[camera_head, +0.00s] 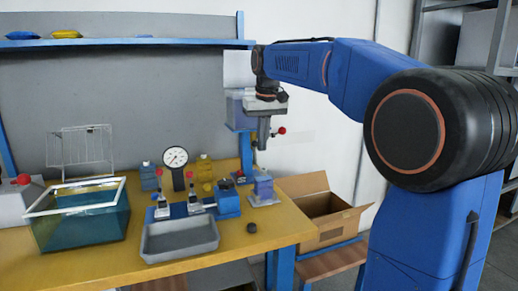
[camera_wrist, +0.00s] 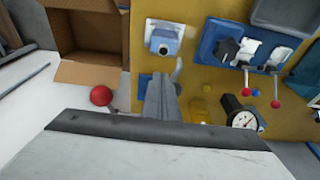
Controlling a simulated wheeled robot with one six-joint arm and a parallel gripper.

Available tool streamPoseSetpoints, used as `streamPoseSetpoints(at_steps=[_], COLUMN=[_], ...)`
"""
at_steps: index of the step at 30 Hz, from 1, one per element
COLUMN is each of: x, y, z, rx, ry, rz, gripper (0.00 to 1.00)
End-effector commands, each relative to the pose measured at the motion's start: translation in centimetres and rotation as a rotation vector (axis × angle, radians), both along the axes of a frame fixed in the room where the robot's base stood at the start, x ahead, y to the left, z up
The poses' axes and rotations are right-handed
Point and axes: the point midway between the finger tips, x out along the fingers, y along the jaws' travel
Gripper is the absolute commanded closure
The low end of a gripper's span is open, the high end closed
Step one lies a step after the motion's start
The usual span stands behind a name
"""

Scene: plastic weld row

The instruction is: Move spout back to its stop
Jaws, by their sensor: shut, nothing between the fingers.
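My gripper (camera_head: 262,143) points down over the right back part of the bench, with its fingers together and empty. In the wrist view its fingers (camera_wrist: 160,98) reach up past the middle. A thin grey piece (camera_wrist: 178,70) shows just right of the fingertips there; it may be the spout, but I cannot tell for sure. A grey-purple box (camera_head: 237,106) on a blue post stands behind my gripper in the head view and partly hidden by it. A red ball knob (camera_head: 281,130) sits right of the fingers; it also shows in the wrist view (camera_wrist: 101,95). The spout's stop cannot be made out.
A blue-topped block on a white base (camera_head: 263,188) stands below my gripper. A blue fixture with levers (camera_head: 195,207), a dial gauge (camera_head: 174,157), a grey tray (camera_head: 180,240) and a water tank (camera_head: 78,220) lie left. An open cardboard box (camera_head: 322,208) stands right.

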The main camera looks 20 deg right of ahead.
Motion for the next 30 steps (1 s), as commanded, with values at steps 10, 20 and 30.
streamPoseSetpoints(at_steps=[10,20,30], x=[0.0,0.0,0.1], y=[0.4,0.6,1.3], z=[0.0,0.0,0.0], rx=[0.0,0.0,0.0], ry=[0.0,0.0,0.0], rz=[0.0,-0.001,0.0], gripper=[1.0,1.0,1.0])
